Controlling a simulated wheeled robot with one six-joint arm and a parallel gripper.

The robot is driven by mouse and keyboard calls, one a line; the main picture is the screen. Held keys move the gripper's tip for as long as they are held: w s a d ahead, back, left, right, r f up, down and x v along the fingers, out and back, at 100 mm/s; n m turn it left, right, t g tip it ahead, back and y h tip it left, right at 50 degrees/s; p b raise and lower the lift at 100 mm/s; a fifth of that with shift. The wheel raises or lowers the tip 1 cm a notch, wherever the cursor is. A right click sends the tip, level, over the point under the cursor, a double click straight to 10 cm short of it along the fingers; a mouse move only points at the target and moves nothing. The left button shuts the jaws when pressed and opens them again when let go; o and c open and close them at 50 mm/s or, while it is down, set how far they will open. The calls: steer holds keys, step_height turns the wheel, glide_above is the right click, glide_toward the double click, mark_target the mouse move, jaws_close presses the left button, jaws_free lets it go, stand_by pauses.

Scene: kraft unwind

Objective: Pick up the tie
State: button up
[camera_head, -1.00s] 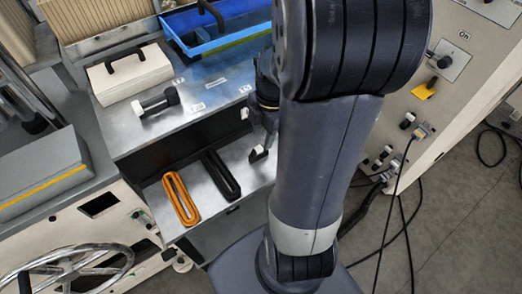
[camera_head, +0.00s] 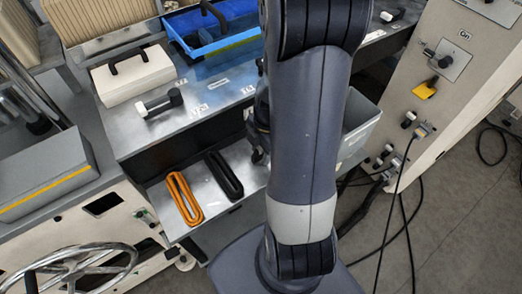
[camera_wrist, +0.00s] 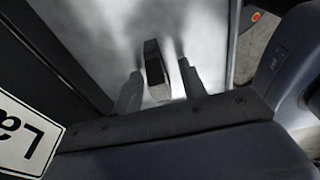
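My gripper (camera_head: 258,150) is low over the right part of the lower metal shelf, partly hidden by my arm in the head view. In the wrist view my gripper (camera_wrist: 161,68) is open, its two fingers apart. A small dark block-like piece with a paler side (camera_wrist: 154,64) shows between the fingers, with visible gaps on both sides. I cannot tell for sure whether this piece is the tie. An orange loop (camera_head: 184,198) and a black loop (camera_head: 224,176) lie on the shelf left of my gripper.
The shelf (camera_head: 207,212) sits below an upper bench with a cream case (camera_head: 133,77), a black-and-white handled piece (camera_head: 158,103) and a blue tray (camera_head: 208,40). A grey bin (camera_head: 358,125) stands right of my arm. A labelled panel (camera_wrist: 28,135) is close at lower left.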

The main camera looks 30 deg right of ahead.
steer(key=c, duration=0.8)
